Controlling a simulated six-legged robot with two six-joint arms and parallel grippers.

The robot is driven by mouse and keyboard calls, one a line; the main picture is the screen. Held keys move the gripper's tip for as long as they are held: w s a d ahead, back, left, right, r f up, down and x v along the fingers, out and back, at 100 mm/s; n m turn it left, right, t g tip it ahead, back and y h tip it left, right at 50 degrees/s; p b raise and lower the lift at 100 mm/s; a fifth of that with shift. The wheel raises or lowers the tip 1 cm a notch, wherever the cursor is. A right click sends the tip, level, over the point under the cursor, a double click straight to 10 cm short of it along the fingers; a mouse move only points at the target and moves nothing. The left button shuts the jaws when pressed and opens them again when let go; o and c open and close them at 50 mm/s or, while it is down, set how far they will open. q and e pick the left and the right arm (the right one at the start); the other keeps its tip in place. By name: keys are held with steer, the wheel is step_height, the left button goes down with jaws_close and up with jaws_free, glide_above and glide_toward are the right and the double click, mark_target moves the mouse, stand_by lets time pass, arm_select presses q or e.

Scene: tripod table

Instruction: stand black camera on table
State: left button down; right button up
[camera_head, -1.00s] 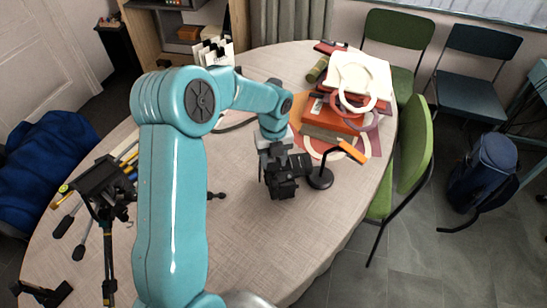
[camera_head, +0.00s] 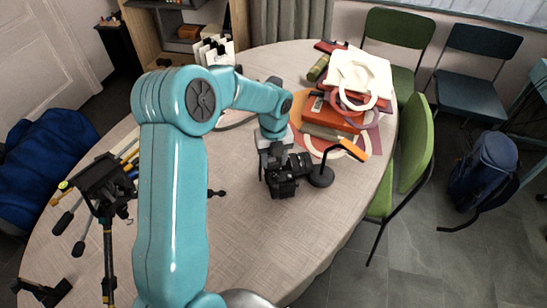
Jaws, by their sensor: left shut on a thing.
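The black camera (camera_head: 284,182) is at the right of the middle of the round table (camera_head: 255,235), with its lens side toward the right. My left gripper (camera_head: 272,156) is shut on it from above and behind. The camera looks upright and at or very near the table top; I cannot tell whether it touches. My right gripper is not in view.
A black stand with an orange top (camera_head: 321,176) is right beside the camera. Books and a white bag (camera_head: 360,75) are piled behind. A tripod (camera_head: 107,190) stands at the left. The table front is clear. A green chair (camera_head: 415,145) borders the right edge.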

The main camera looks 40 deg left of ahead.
arm_select(q)
steer(key=shift+s+f, duration=0.1)
steer(key=shift+f, duration=0.15)
steer(key=c, duration=0.9)
jaws_free()
steer(key=shift+d, duration=0.1)
steer(key=shift+c, duration=0.2)
steer(key=o, duration=0.5)
steer(key=shift+f, duration=0.1)
steer(key=shift+w, duration=0.2)
steer(key=shift+s, duration=0.2)
step_height(320, 180, up, 16)
steer(key=shift+w+r+p, duration=0.15)
steer(key=shift+r+p, duration=0.1)
steer(key=shift+p, duration=0.1)
